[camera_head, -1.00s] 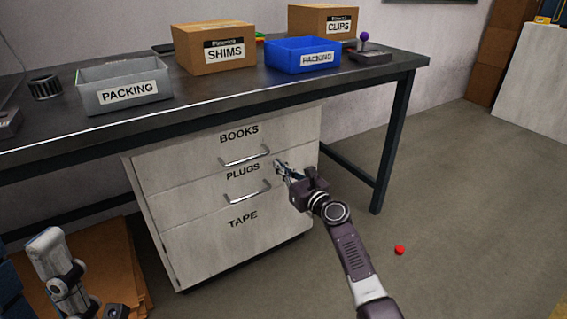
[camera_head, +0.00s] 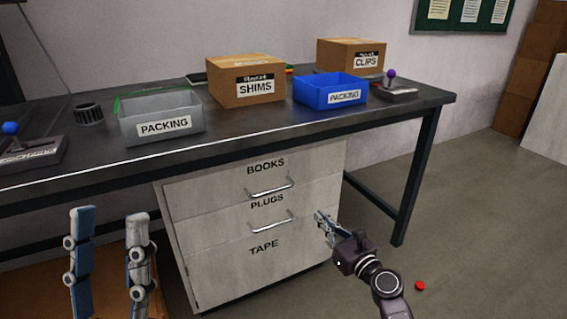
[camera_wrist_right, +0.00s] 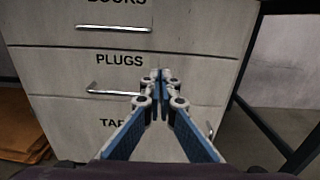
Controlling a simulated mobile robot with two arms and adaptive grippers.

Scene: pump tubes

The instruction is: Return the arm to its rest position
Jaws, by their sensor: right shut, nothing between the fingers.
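My right gripper (camera_head: 320,217) is in front of the right side of the drawer cabinet (camera_head: 190,255), to the right of the PLUGS drawer's handle (camera_head: 272,223). In the right wrist view its fingertips (camera_wrist_right: 160,78) are together with nothing between them. They appear in front of the PLUGS drawer front, apart from the handle (camera_wrist_right: 112,91). My left gripper (camera_head: 110,225) is at the lower left with its two fingers upright and wide apart, empty. The BOOKS, PLUGS and TAPE drawers all look closed.
The dark table (camera_head: 250,130) above the cabinet bears a grey PACKING bin (camera_head: 160,115), a SHIMS box (camera_head: 246,80), a blue PACKING bin (camera_head: 330,90) and a CLIPS box (camera_head: 351,56). A red button-like object (camera_head: 420,286) lies on the open floor at right.

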